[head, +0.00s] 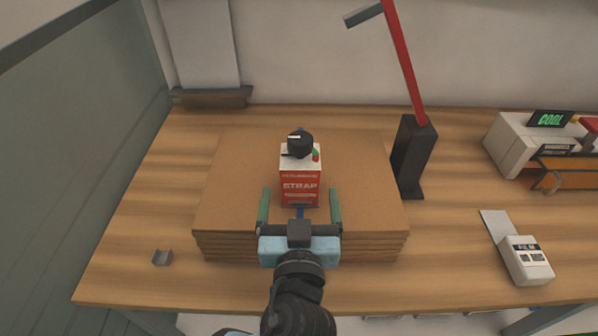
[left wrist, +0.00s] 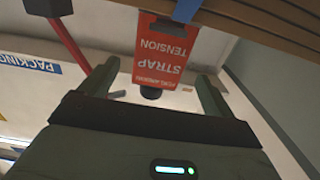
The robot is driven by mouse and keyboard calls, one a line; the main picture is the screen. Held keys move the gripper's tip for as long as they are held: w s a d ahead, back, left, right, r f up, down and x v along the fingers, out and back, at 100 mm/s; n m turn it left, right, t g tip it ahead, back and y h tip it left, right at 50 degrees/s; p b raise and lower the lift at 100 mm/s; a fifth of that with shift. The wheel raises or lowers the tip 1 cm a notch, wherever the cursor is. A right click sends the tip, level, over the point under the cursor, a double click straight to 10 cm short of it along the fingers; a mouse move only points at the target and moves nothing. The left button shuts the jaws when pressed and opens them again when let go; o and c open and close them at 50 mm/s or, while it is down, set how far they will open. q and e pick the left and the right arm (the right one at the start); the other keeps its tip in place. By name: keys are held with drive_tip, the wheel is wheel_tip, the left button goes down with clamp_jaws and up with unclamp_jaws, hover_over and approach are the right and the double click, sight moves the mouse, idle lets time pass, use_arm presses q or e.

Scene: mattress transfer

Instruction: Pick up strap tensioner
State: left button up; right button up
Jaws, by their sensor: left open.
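The strap tensioner (head: 300,183) is a red and white box with a black knob on top and the word STRAP on its front. It stands upright on a stack of brown boards (head: 235,190) on the table. My left gripper (head: 300,198) is open just in front of it, with one green finger on each side of its lower part. In the left wrist view the tensioner (left wrist: 165,55) shows upside down between the open fingers. I cannot tell whether the fingers touch it. My right gripper is in neither view.
A red-armed black stand (head: 412,155) stands right of the boards. A small grey bracket (head: 162,257) lies at the front left. A wall closes the left side.

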sight(300, 174)
use_arm(q)
drive_tip(key=shift+w, duration=1.45)
drive_tip(key=w, duration=0.1)
drive_tip(key=w+p, duration=0.1)
drive_tip(key=w, duration=0.2)
drive_tip(key=shift+w+f, duration=0.1)
drive_tip(key=shift+f, duration=0.2)
drive_tip(key=shift+w+f, duration=0.1)
drive_tip(key=shift+w, duration=0.05)
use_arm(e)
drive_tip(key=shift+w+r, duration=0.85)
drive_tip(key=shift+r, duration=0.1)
use_arm(q)
drive_tip(key=shift+c, duration=0.3)
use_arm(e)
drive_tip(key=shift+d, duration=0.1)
use_arm(q)
drive_tip(key=c, duration=1.7)
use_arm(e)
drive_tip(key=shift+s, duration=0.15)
